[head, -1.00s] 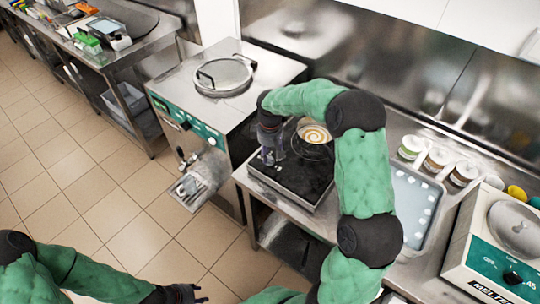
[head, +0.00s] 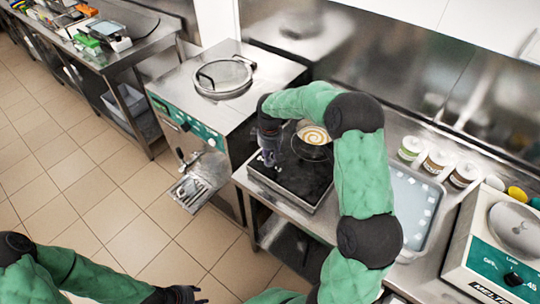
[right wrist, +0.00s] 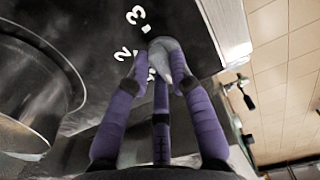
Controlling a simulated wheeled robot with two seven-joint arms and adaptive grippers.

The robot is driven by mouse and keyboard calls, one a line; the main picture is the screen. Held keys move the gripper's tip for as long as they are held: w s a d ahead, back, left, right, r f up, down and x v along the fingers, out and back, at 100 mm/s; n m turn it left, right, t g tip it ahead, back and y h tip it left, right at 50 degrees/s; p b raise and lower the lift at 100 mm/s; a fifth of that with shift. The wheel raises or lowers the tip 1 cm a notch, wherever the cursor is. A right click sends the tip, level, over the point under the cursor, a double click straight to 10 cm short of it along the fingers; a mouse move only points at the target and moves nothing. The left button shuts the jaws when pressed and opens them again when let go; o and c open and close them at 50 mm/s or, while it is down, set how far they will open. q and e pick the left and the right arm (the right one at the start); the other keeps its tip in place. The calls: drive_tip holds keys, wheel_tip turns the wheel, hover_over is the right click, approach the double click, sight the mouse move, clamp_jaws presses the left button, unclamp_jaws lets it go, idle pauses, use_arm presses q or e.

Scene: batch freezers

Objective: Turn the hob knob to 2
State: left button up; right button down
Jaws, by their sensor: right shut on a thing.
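The black hob (head: 318,190) stands on the steel counter with white numbers along its front edge. My right gripper (head: 268,158) is over the front left part of the hob. In the right wrist view its purple fingers (right wrist: 165,75) are shut around the grey knob (right wrist: 172,55). The white 2 and 3 show beside the knob; a further mark is partly hidden by a finger, and I cannot tell the exact setting. My left gripper (head: 180,295) is low at the bottom edge, away from the hob; its fingers are too small to judge.
A pan (head: 312,143) with cream-and-brown swirled contents sits on the hob, and its dark wall (right wrist: 35,85) is close left of the fingers. A batch freezer (head: 225,110) stands left. A pale tray (head: 412,210), several jars and a melter (head: 490,255) are right.

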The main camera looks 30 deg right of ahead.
drive_tip(key=shift+m, duration=0.3)
drive_tip(key=m, duration=0.5)
drive_tip(key=shift+s+m, duration=0.15)
drive_tip(key=shift+m, duration=0.15)
drive_tip(key=m, duration=0.5)
drive_tip(key=shift+s+b, duration=0.1)
drive_tip(key=shift+b, duration=0.2)
drive_tip(key=m, duration=0.6)
drive_tip(key=shift+a+m+b, duration=0.15)
drive_tip(key=shift+m+b, duration=0.2)
drive_tip(key=shift+m, duration=0.05)
drive_tip(key=m, duration=0.5)
drive_tip(key=shift+a+b, duration=0.1)
drive_tip(key=shift+b, duration=0.25)
drive_tip(key=shift+m, duration=0.4)
drive_tip(key=c, duration=1.1)
unclamp_jaws()
